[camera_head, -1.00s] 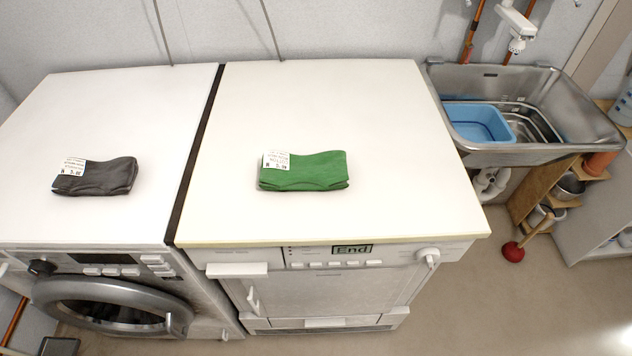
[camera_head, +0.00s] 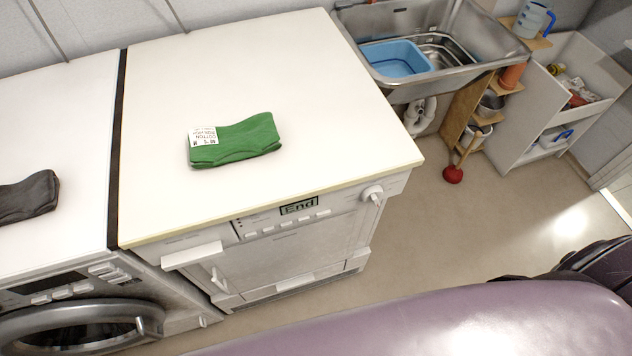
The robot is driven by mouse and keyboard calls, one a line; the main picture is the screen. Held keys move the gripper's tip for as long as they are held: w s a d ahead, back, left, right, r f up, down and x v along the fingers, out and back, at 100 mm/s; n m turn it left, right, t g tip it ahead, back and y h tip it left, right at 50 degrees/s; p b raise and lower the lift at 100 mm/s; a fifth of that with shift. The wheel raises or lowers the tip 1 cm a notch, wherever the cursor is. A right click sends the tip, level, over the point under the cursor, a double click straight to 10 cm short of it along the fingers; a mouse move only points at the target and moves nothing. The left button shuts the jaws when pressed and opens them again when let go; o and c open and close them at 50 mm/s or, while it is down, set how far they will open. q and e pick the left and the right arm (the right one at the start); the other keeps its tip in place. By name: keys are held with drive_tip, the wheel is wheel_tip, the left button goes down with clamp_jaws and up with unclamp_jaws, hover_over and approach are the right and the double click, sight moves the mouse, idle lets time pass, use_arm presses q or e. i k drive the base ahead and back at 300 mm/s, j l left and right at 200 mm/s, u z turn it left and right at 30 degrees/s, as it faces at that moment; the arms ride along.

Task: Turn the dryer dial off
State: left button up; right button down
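The dryer (camera_head: 300,252) stands in the middle of the head view, with a white top. Its white dial (camera_head: 372,193) sits at the right end of the front panel, with a pointer part sticking out toward the lower right. The dryer's display (camera_head: 299,206) reads "End", left of the dial. A purple arm link of mine (camera_head: 440,325) crosses the bottom right of the view, below and in front of the dryer, apart from the dial. Neither gripper shows.
A folded green cloth (camera_head: 236,140) with a label lies on the dryer top. A washing machine (camera_head: 75,292) stands to the left, with a dark cloth (camera_head: 27,197) on it. A metal sink (camera_head: 478,28) is at the back right. A red plunger (camera_head: 453,174) stands on the otherwise clear floor.

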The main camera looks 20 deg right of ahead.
sight(373, 194)
drive_tip(key=z, duration=1)
drive_tip(key=k+j+z, duration=0.15)
drive_tip(key=k, duration=0.15)
